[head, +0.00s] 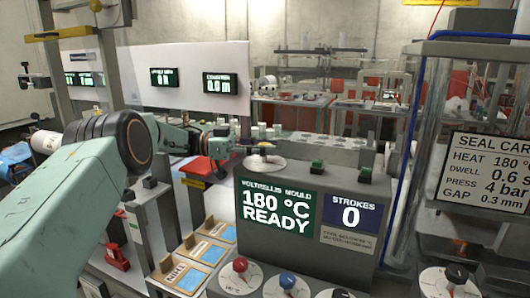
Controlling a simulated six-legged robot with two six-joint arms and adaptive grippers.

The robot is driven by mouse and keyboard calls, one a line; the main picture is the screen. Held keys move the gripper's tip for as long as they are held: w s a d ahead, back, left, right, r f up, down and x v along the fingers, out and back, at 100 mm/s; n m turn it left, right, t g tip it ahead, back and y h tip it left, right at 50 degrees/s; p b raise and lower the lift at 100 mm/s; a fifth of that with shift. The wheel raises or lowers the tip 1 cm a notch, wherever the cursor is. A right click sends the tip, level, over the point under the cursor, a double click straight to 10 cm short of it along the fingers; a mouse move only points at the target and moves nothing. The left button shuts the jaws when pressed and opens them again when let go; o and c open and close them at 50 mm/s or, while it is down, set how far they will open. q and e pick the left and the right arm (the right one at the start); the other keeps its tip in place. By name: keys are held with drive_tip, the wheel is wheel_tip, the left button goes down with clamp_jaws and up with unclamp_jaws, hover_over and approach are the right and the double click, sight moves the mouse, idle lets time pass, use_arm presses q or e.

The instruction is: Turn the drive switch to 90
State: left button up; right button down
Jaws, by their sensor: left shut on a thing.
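My left arm comes in from the left and reaches over to the top of the grey mould machine (310,175). My left gripper (254,149) is small and far off, at a round white dial (266,164) on the machine's top left. It is shut on the knob of that dial; the fingers partly hide the knob. The dial's marks are too small to read, so I cannot tell its setting or whether it is labelled as the drive switch. My right gripper is not in view.
A green screen (275,211) reads 180 °C READY; a blue one (350,215) reads STROKES 0. In front are dials with red (240,265), blue (287,280) and black (340,294) knobs. A clear guarded frame with a SEAL CARD sign (487,172) stands at the right.

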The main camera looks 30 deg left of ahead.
sight(265, 144)
use_arm(q)
drive_tip(key=shift+r+m+g+b, duration=0.25)
drive_tip(key=shift+m+g+b, duration=0.15)
drive_tip(key=shift+g+b, duration=0.15)
drive_tip(key=shift+r, duration=0.15)
idle(0.5)
drive_tip(key=o, duration=1.1)
drive_tip(key=shift+g, duration=0.25)
drive_tip(key=shift+o, duration=0.4)
drive_tip(key=shift+f, duration=0.25)
wheel_tip(265, 144, up, 10)
drive_tip(key=shift+f, duration=0.1)
